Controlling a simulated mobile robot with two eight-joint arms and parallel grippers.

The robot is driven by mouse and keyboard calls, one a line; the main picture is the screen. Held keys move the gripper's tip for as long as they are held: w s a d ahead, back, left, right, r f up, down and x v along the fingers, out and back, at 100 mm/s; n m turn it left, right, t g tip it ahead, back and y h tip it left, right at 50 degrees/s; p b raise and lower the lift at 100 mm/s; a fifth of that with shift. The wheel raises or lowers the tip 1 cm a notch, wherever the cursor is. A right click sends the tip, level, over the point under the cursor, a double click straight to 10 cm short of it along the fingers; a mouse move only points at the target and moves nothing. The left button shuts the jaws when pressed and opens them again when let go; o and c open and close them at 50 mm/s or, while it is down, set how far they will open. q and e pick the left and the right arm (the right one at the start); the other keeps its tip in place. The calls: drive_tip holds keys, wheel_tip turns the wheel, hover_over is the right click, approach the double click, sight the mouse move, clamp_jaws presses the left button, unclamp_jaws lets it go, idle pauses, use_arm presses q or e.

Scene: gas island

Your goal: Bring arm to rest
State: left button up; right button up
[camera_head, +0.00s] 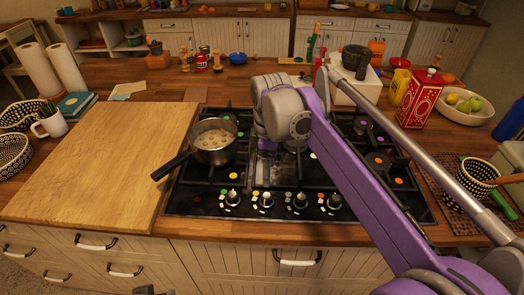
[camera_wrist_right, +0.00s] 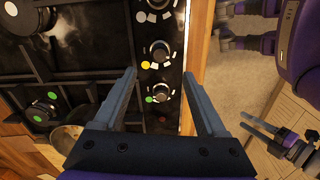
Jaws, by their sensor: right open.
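My right arm reaches in from the lower right over the black gas hob (camera_head: 180,200), with its wrist above the middle of the hob. The arm hides most of the right gripper in the head view. In the right wrist view my right gripper (camera_wrist_right: 160,76) is open and empty, its fingers spread either side of the front edge of the hob near the knobs (camera_wrist_right: 160,92). My left gripper (camera_wrist_right: 264,131) shows low at the right of the wrist view, in front of the drawers. Its two fingers look apart with nothing between them.
A saucepan (camera_head: 214,155) of pale food stands on the left burner, its handle over the wooden board (camera_head: 100,160). A mortar (camera_head: 357,58) stands on a white box behind the arm.

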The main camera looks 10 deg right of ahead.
drive_tip(key=s+d+f+m+t, duration=0.2)
drive_tip(key=s+f+m, duration=0.4)
drive_tip(key=s, duration=0.4)
drive_tip(key=s+d+f+m+t, duration=0.2)
drive_tip(key=s+f+m+t, duration=0.1)
drive_tip(key=s+f+m, duration=0.4)
drive_tip(key=s+f, duration=0.2)
drive_tip(key=s, duration=0.1)
drive_tip(key=shift+s+d, duration=0.15)
drive_tip(key=shift+d, duration=0.05)
idle(0.5)
